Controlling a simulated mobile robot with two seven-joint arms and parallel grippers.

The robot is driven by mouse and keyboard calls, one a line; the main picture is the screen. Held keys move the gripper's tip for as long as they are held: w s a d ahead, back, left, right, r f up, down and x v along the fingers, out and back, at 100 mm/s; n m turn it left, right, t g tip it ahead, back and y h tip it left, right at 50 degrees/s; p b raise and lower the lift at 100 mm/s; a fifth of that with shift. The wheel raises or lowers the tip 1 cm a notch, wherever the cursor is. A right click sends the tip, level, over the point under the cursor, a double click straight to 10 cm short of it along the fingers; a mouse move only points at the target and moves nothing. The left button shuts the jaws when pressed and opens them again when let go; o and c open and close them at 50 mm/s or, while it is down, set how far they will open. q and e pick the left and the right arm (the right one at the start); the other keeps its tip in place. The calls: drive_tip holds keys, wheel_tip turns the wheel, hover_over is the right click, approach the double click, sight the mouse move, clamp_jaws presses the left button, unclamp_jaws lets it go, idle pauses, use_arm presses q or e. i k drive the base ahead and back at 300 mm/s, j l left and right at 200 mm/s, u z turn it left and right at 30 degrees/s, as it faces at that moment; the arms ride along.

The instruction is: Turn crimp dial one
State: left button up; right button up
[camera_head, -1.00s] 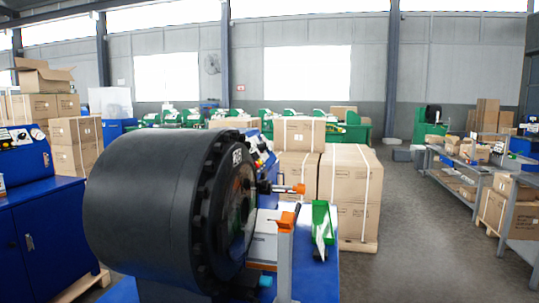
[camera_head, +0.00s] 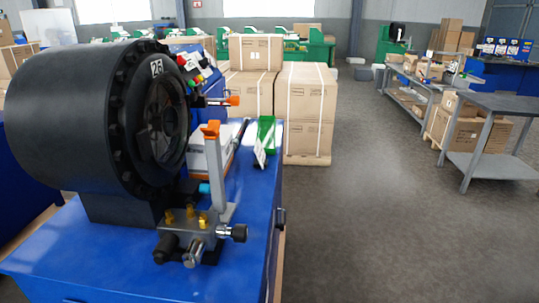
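In front of the head are a metal block with brass fittings and black knobs (camera_head: 195,235) and an upright grey lever with an orange top (camera_head: 210,130). Neither of my grippers shows in the head view.
A green tray (camera_head: 267,130) sits at the cabinet's far edge. Stacked cartons (camera_head: 305,105) on a pallet stand behind. Grey shelving (camera_head: 495,120) with boxes stands at the right. The floor (camera_head: 400,220) between is clear.

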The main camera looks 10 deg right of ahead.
sight(204, 62)
drive_tip(key=l+u, duration=0.15)
drive_tip(key=l, duration=0.3)
drive_tip(key=k+l+u, duration=0.1)
drive_tip(key=l, duration=0.35)
drive_tip(key=l+u, duration=0.35)
drive_tip(key=l, duration=0.6)
drive_tip(key=i+l+u, duration=0.1)
drive_tip(key=l, duration=0.3)
drive_tip(key=i+l+u, duration=0.1)
drive_tip(key=l, duration=0.3)
drive_tip(key=i+l+u, duration=0.15)
drive_tip(key=l, duration=0.3)
drive_tip(key=i, duration=0.1)
